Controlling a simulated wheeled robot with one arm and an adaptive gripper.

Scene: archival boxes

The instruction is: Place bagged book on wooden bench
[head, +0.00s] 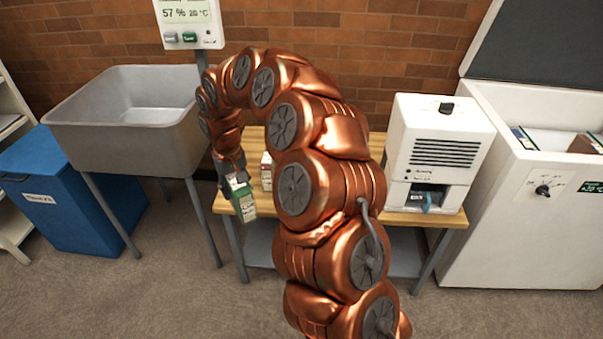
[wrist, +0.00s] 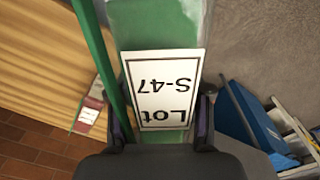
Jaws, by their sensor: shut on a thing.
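My gripper (head: 234,177) is shut on a green bagged book (head: 243,201) with a white label. In the wrist view the bagged book (wrist: 160,28) fills the space between the fingers, and its label reads "Lot S-47" upside down. The wooden bench (head: 425,218) stands against the brick wall, partly hidden by my arm. The book is at the bench's left front corner in the head view. I cannot tell whether it touches the bench. The bench's wooden top (wrist: 40,60) also shows in the wrist view.
A small red and white item (head: 266,171) stands on the bench near the gripper. A white machine (head: 438,143) occupies the bench's right end. A grey sink (head: 130,125) and a blue bin (head: 60,195) are left. An open white chest (head: 520,220) is right.

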